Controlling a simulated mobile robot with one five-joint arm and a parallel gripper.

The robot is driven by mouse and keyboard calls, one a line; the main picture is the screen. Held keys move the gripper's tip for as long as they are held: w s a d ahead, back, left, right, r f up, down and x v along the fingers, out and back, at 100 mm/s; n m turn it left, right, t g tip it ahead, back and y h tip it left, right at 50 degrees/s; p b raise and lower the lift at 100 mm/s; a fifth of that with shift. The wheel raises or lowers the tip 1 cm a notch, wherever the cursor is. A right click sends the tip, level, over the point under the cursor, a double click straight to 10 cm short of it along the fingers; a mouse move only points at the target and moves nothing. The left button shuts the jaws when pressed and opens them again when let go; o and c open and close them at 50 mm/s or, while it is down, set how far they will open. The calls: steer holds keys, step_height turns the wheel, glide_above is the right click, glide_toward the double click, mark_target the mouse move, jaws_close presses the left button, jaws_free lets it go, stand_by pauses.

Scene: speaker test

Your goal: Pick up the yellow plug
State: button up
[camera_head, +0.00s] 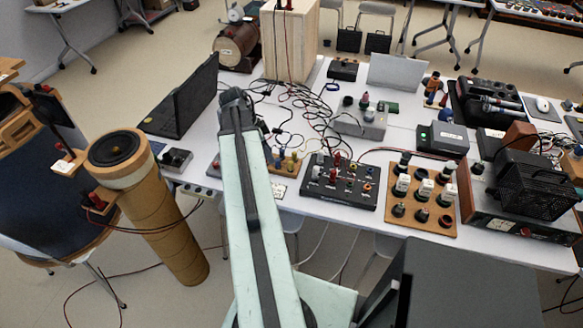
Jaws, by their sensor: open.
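Small yellow plugs (294,157) stand upright in a little group on the white table (215,125), just right of my arm. They are small in this view, and I cannot tell exactly how many there are or which one is meant. My pale green arm rises from the bottom of the picture to a dark joint left of the plugs and covers part of the table. My gripper does not show; it appears hidden behind the arm.
A black panel with several coloured knobs (340,182) and a wooden board with sockets (417,207) lie right of the plugs. Loose cables (300,105) tangle behind them. A laptop (183,98) and a cardboard tube speaker (160,210) stand left.

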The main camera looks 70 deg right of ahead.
mark_target(290, 162)
steer(key=s+d+f+b, duration=0.1)
steer(key=s+f+b, duration=0.1)
steer(key=s+d+f+m+b, duration=0.1)
steer(key=s+f+b, duration=0.1)
steer(key=f+b, duration=0.1)
steer(key=s+d+f+m+b, duration=0.1)
steer(key=s+f+b, duration=0.1)
steer(key=s, duration=0.1)
steer(key=shift+d+f+g+b, duration=0.25)
steer(key=shift+d+g+b, duration=0.05)
steer(key=shift+d, duration=0.05)
steer(key=shift+r, duration=0.15)
jaws_close()
